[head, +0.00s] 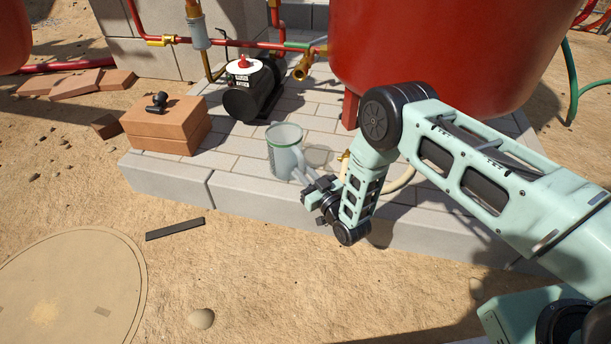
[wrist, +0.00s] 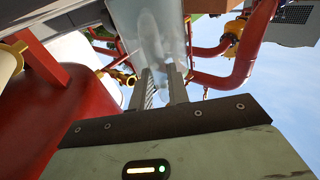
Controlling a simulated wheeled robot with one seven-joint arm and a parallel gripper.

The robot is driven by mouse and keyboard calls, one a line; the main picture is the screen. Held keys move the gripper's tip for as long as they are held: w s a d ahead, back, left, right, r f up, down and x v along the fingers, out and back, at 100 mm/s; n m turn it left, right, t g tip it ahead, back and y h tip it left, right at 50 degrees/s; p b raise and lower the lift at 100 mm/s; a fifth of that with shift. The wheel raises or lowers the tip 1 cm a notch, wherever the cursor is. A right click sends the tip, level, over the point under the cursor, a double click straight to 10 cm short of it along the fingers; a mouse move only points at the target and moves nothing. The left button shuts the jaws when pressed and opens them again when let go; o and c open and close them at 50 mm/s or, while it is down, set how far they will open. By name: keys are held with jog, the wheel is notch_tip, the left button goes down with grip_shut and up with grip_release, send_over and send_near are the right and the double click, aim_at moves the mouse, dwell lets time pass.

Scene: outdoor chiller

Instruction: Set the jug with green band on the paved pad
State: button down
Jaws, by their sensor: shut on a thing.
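The clear jug with a green band (head: 284,152) is upright at the paved pad's front part in the head view. My gripper (head: 302,178) is at its lower right side, shut on the jug. In the wrist view the two fingers of my gripper (wrist: 162,88) reach to the see-through jug (wrist: 158,35), which fills the top middle. The paved pad (head: 235,143) is pale grey block paving with a raised kerb. I cannot tell whether the jug's base touches the paving or hangs slightly above it.
A red tank (head: 440,50) stands behind my arm. A black pump (head: 252,90) is behind the jug, and stacked bricks (head: 165,128) with a small black fitting stand left. A pale hose (head: 400,178) curves right of my gripper. Bare paving lies left of the jug.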

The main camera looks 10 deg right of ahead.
jog(key=shift+f, duration=0.1)
jog(key=c, duration=1.3)
grip_release()
jog(key=shift+c, duration=0.2)
